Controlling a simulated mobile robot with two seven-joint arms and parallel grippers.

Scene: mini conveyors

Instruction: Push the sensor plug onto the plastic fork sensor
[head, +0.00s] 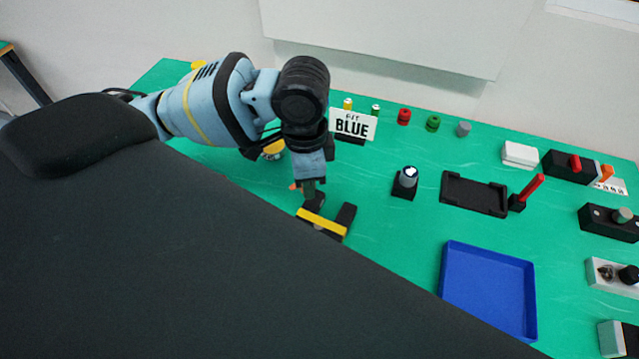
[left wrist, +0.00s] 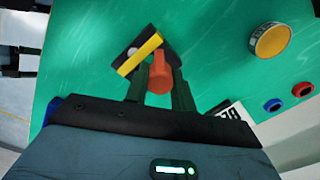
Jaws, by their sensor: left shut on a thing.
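The fork sensor (head: 322,223) is a black two-pronged piece with a yellow strip, on the green table in front of my left gripper. It also shows in the left wrist view (left wrist: 149,47), just beyond the fingertips. My left gripper (head: 309,190) points down and is shut on the orange sensor plug (left wrist: 159,76). In the left wrist view the plug sits between the two dark fingers, its far end close to the yellow strip. I cannot tell whether plug and sensor touch. In the head view the plug is mostly hidden by the gripper. My right gripper is not in view.
A white sign reading BLUE (head: 353,125) stands behind the gripper. To the right are a knob on a black base (head: 405,183), a black tray (head: 473,176) and a blue tray (head: 488,246). Several small devices line the right edge. Green table between is clear.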

